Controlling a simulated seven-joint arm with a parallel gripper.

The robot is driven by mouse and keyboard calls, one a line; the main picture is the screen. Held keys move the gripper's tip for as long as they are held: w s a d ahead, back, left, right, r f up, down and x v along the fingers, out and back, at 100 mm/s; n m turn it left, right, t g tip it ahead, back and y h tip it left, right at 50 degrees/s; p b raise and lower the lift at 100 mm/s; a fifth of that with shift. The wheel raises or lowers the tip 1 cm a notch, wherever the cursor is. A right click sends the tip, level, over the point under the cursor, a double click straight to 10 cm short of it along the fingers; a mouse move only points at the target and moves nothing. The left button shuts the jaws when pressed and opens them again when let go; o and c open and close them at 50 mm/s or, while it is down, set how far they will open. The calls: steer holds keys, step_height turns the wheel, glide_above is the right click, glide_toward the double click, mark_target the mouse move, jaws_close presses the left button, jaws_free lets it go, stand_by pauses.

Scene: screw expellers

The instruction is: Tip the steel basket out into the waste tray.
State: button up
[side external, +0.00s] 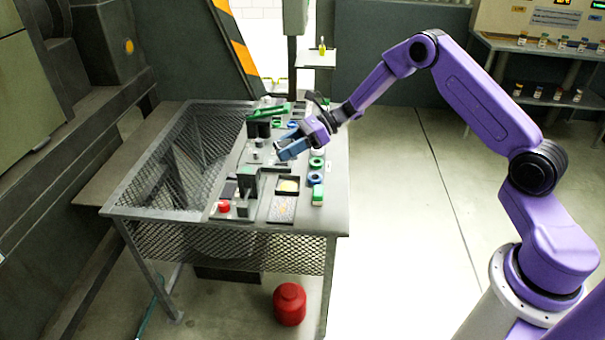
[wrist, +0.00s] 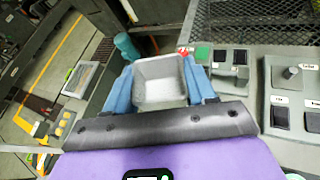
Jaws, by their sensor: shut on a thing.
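In the wrist view the steel basket (wrist: 160,82), a small light-grey square container, sits between the blue fingers of my gripper (wrist: 162,88). My gripper is shut on it. Its open mouth faces the camera and its inside looks pale; I cannot tell whether anything lies in it. In the side external view my gripper (side external: 288,150) is above the middle of the bench, and the basket is not clear there.
The grey bench (side external: 328,222) carries a dark upright block (side external: 248,181), a red button (side external: 224,206), a speckled plate (side external: 282,209) and green and blue round items (side external: 316,170). Switch panels (wrist: 300,97) lie right in the wrist view. Mesh (side external: 180,165) borders the bench's left side.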

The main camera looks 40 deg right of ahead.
steer(key=w+d+r+m+t+h, duration=0.3)
steer(key=w+d+r+m+t, duration=0.1)
steer(key=w+d+t, duration=0.15)
step_height(320, 180, down, 11)
steer(key=a+n, duration=0.1)
steer(key=shift+w+f, duration=0.2)
steer(key=shift+w, duration=0.05)
steer(key=shift+a+g, duration=0.1)
steer(key=shift+g, duration=0.15)
